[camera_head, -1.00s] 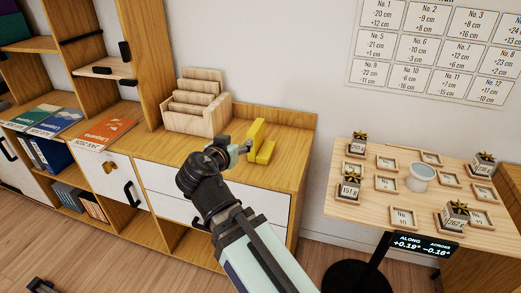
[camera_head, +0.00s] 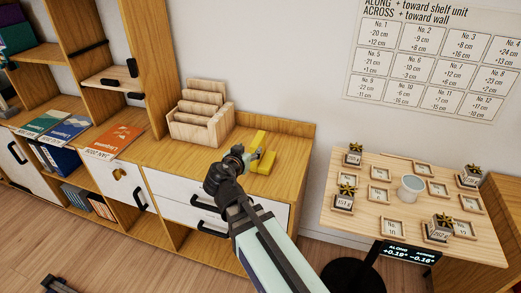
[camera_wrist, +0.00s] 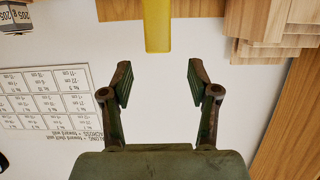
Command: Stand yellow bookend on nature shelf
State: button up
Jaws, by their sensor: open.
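The yellow bookend (camera_head: 266,162) stands on the wooden cabinet top (camera_head: 170,166), near its right end. It has an upright plate and a foot. In the wrist view, part of the yellow bookend (camera_wrist: 157,25) shows at the top centre, beyond the fingertips. My gripper (camera_wrist: 158,82) is open, with nothing between its fingers. In the head view, my gripper (camera_head: 250,157) is just left of the bookend and partly covers it; whether they touch cannot be told. A shelf unit (camera_head: 150,75) stands at the left; I cannot read which shelf is the nature one.
A wooden stepped rack (camera_head: 190,130) stands left of the bookend. Books (camera_head: 115,142) lie at the left. A small table (camera_head: 350,215) with weight boxes and a white cup (camera_head: 410,187) stands at the right. A wall chart (camera_head: 430,60) hangs behind.

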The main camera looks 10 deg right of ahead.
aim_at(257, 140)
jog(key=x, duration=0.4)
jog(key=shift+w+f+p, duration=0.1)
jog(key=shift+w+p, duration=0.15)
jog(key=shift+p, duration=0.05)
jog(key=x, duration=0.1)
jog(key=p+x, duration=0.1)
jog(key=x, duration=0.1)
jog(key=p+x, duration=0.1)
jog(key=x, duration=0.1)
jog(key=shift+d+r, duration=0.1)
jog(key=shift+r, duration=0.2)
jog(key=shift+w+d+f, duration=0.15)
grip_shut()
